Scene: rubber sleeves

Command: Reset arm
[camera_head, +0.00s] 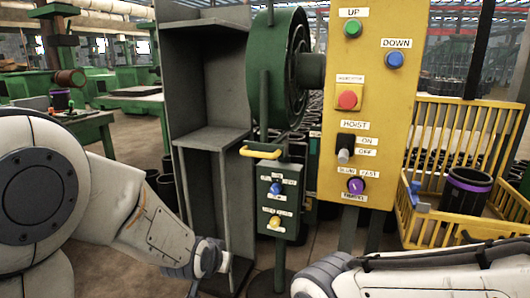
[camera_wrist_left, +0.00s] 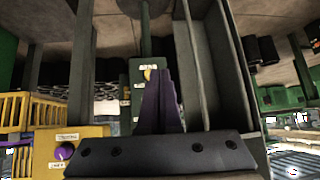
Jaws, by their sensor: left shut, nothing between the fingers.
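My left arm (camera_head: 130,215) comes in from the left in the head view, its wrist low in front of the grey shelf cabinet (camera_head: 215,135). My left gripper (camera_wrist_left: 159,78) shows in the left wrist view as dark purple fingers closed together, with nothing between them. Behind the fingers in that view is the green control box (camera_wrist_left: 140,100), seen upside down. My right arm (camera_head: 430,272) lies across the bottom right of the head view. Its gripper is outside the picture.
A yellow hoist panel (camera_head: 375,110) with buttons and knobs stands right of centre. A yellow crate (camera_head: 455,235) with a dark sleeve (camera_head: 467,190) is at right. A green table (camera_head: 88,125) stands back left.

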